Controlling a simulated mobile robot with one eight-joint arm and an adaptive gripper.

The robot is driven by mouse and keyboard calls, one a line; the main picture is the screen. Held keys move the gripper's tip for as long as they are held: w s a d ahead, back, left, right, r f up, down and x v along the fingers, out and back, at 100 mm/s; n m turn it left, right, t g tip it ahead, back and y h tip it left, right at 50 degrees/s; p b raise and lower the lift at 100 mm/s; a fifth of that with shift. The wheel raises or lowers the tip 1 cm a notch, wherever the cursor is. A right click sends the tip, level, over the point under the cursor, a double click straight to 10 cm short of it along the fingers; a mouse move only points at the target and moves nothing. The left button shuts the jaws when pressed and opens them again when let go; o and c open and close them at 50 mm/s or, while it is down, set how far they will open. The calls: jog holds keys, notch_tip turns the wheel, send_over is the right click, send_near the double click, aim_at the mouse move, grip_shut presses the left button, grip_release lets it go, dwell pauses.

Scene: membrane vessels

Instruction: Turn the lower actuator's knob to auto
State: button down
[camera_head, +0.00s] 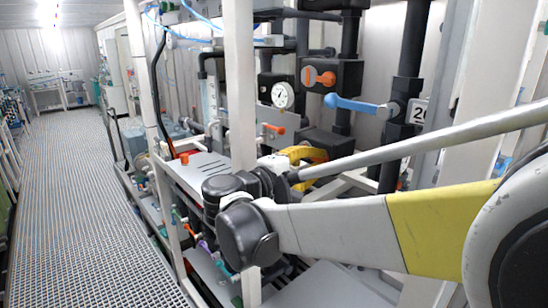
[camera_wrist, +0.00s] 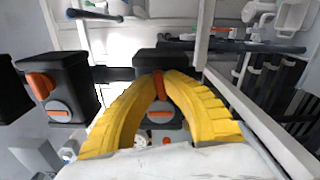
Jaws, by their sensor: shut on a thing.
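The lower actuator is a black box (camera_wrist: 150,57) in the middle of the wrist view, with an orange knob (camera_wrist: 159,88) on its face. A grey disc with an orange bar (camera_wrist: 161,115) sits beside that knob. The yellow fingers of my gripper (camera_wrist: 160,80) close together on the orange knob from both sides. In the head view the lower actuator (camera_head: 322,138) shows as a dark box behind my yellow fingers (camera_head: 312,155), and its knob is hidden. Any setting marks by the knob are too small or hidden to read.
The upper actuator (camera_head: 345,76) has its own orange knobs and shows at the left in the wrist view (camera_wrist: 68,70). A round gauge (camera_head: 280,95) and a blue valve handle (camera_head: 350,103) are close by. A white post (camera_head: 240,80) stands left of my gripper.

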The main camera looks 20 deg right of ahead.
jog(key=shift+m, duration=1)
jog(key=c, duration=1.5)
grip_release()
jog(key=v, duration=1.2)
jog(key=shift+f, duration=0.15)
